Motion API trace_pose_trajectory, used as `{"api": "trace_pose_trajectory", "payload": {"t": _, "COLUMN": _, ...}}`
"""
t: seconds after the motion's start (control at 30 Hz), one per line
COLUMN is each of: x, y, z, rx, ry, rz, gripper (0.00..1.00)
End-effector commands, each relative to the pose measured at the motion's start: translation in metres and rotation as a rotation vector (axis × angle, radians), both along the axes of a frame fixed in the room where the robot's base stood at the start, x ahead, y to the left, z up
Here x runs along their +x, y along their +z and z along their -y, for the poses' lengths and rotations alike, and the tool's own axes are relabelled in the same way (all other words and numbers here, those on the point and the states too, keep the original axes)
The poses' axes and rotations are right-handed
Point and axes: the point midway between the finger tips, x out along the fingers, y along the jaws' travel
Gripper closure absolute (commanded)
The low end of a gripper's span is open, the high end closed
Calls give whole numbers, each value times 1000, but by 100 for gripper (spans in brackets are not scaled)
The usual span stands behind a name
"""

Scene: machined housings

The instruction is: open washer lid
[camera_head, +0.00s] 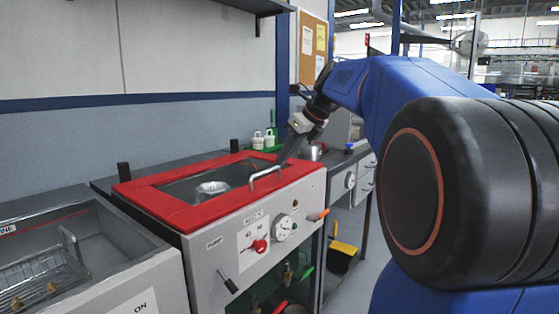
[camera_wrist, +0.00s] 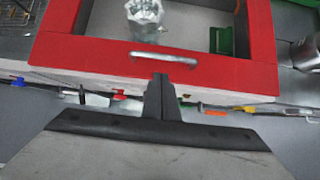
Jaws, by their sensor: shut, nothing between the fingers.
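The washer (camera_head: 210,250) is a light grey cabinet with a red-framed lid (camera_head: 155,201) on top. The lid lies flat, and its frame also fills the upper part of the wrist view (camera_wrist: 90,51). A pale bar handle (camera_head: 265,178) is on the front edge of the lid; it also shows in the wrist view (camera_wrist: 165,57). A metal housing (camera_head: 213,188) shows inside the red frame, and in the wrist view (camera_wrist: 145,18). My gripper (camera_head: 284,160) is close to the handle. In the wrist view its shut, empty fingers (camera_wrist: 161,80) point at the handle; contact cannot be told.
A grey basin with a wire basket (camera_head: 45,268) stands left of the washer. The washer's front has a red knob (camera_head: 260,246), a dial (camera_head: 284,229) and a black lever (camera_head: 228,282). A side bench with a metal cup (camera_head: 313,152) is at the right. A yellow dustpan (camera_head: 343,249) is below.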

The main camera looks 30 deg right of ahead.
Motion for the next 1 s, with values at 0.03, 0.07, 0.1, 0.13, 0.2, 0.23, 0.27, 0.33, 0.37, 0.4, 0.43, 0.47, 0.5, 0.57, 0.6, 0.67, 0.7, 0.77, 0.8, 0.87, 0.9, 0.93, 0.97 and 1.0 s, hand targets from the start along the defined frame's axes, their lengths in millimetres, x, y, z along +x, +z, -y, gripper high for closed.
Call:
{"api": "trace_pose_trajectory", "payload": {"t": 0.03, "x": 4, "y": -7, "z": -2, "rx": 1, "ry": 3, "rz": -2, "gripper": 100}}
{"api": "trace_pose_trajectory", "payload": {"t": 0.07, "x": 7, "y": -11, "z": -3, "rx": 1, "ry": 3, "rz": -2, "gripper": 100}}
{"api": "trace_pose_trajectory", "payload": {"t": 0.1, "x": 11, "y": -17, "z": -5, "rx": 1, "ry": 3, "rz": -2, "gripper": 100}}
{"api": "trace_pose_trajectory", "payload": {"t": 0.13, "x": 14, "y": -21, "z": -6, "rx": 0, "ry": 3, "rz": -2, "gripper": 100}}
{"api": "trace_pose_trajectory", "payload": {"t": 0.2, "x": 21, "y": -31, "z": -9, "rx": 1, "ry": 3, "rz": -2, "gripper": 100}}
{"api": "trace_pose_trajectory", "payload": {"t": 0.23, "x": 24, "y": -35, "z": -9, "rx": 0, "ry": 2, "rz": -2, "gripper": 100}}
{"api": "trace_pose_trajectory", "payload": {"t": 0.27, "x": 26, "y": -38, "z": -10, "rx": 0, "ry": 3, "rz": -2, "gripper": 100}}
{"api": "trace_pose_trajectory", "payload": {"t": 0.33, "x": 32, "y": -46, "z": -13, "rx": 0, "ry": 3, "rz": -2, "gripper": 100}}
{"api": "trace_pose_trajectory", "payload": {"t": 0.37, "x": 34, "y": -49, "z": -13, "rx": 0, "ry": 3, "rz": -2, "gripper": 100}}
{"api": "trace_pose_trajectory", "payload": {"t": 0.4, "x": 36, "y": -53, "z": -14, "rx": 0, "ry": 3, "rz": -2, "gripper": 100}}
{"api": "trace_pose_trajectory", "payload": {"t": 0.43, "x": 38, "y": -55, "z": -15, "rx": -1, "ry": 2, "rz": -1, "gripper": 100}}
{"api": "trace_pose_trajectory", "payload": {"t": 0.47, "x": 40, "y": -57, "z": -15, "rx": -1, "ry": 2, "rz": -1, "gripper": 100}}
{"api": "trace_pose_trajectory", "payload": {"t": 0.5, "x": 41, "y": -59, "z": -16, "rx": -1, "ry": 2, "rz": -1, "gripper": 100}}
{"api": "trace_pose_trajectory", "payload": {"t": 0.57, "x": 43, "y": -62, "z": -17, "rx": -1, "ry": 2, "rz": -1, "gripper": 100}}
{"api": "trace_pose_trajectory", "payload": {"t": 0.6, "x": 44, "y": -64, "z": -17, "rx": -1, "ry": 2, "rz": -1, "gripper": 100}}
{"api": "trace_pose_trajectory", "payload": {"t": 0.67, "x": 45, "y": -65, "z": -17, "rx": -1, "ry": 2, "rz": -1, "gripper": 100}}
{"api": "trace_pose_trajectory", "payload": {"t": 0.7, "x": 45, "y": -65, "z": -17, "rx": -1, "ry": 2, "rz": -1, "gripper": 100}}
{"api": "trace_pose_trajectory", "payload": {"t": 0.77, "x": 46, "y": -65, "z": -17, "rx": -1, "ry": 2, "rz": -1, "gripper": 100}}
{"api": "trace_pose_trajectory", "payload": {"t": 0.8, "x": 46, "y": -65, "z": -17, "rx": -1, "ry": 2, "rz": -1, "gripper": 100}}
{"api": "trace_pose_trajectory", "payload": {"t": 0.87, "x": 45, "y": -65, "z": -17, "rx": -1, "ry": 2, "rz": -1, "gripper": 100}}
{"api": "trace_pose_trajectory", "payload": {"t": 0.9, "x": 45, "y": -65, "z": -17, "rx": -1, "ry": 2, "rz": -1, "gripper": 100}}
{"api": "trace_pose_trajectory", "payload": {"t": 0.93, "x": 45, "y": -65, "z": -17, "rx": -1, "ry": 2, "rz": -1, "gripper": 100}}
{"api": "trace_pose_trajectory", "payload": {"t": 0.97, "x": 45, "y": -65, "z": -17, "rx": -1, "ry": 2, "rz": -1, "gripper": 100}}
{"api": "trace_pose_trajectory", "payload": {"t": 1.0, "x": 45, "y": -65, "z": -17, "rx": -1, "ry": 2, "rz": -1, "gripper": 100}}
